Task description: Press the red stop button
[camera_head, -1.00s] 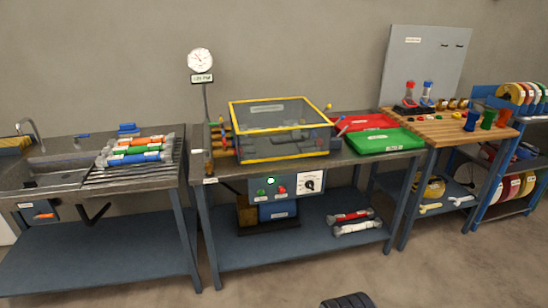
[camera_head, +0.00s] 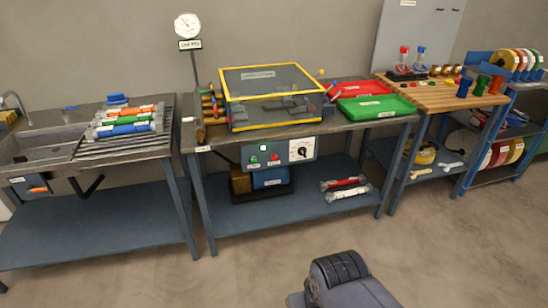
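The red stop button (camera_head: 276,160) is on the grey control panel (camera_head: 264,165) under the front edge of the middle workbench. A green button (camera_head: 254,161) sits to its left and a dark rotary knob on a white plate (camera_head: 302,150) to its right. A small light (camera_head: 263,148) glows above the buttons. A dark grey part of my own arm (camera_head: 340,280) shows at the bottom, well below and in front of the panel. My gripper's fingers are not in view.
The middle bench (camera_head: 200,149) carries a yellow-framed clear box (camera_head: 270,95), red and green trays (camera_head: 375,108) and a gauge (camera_head: 187,27) on a post. A sink bench stands left, a wooden-topped bench right. The floor in front is clear.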

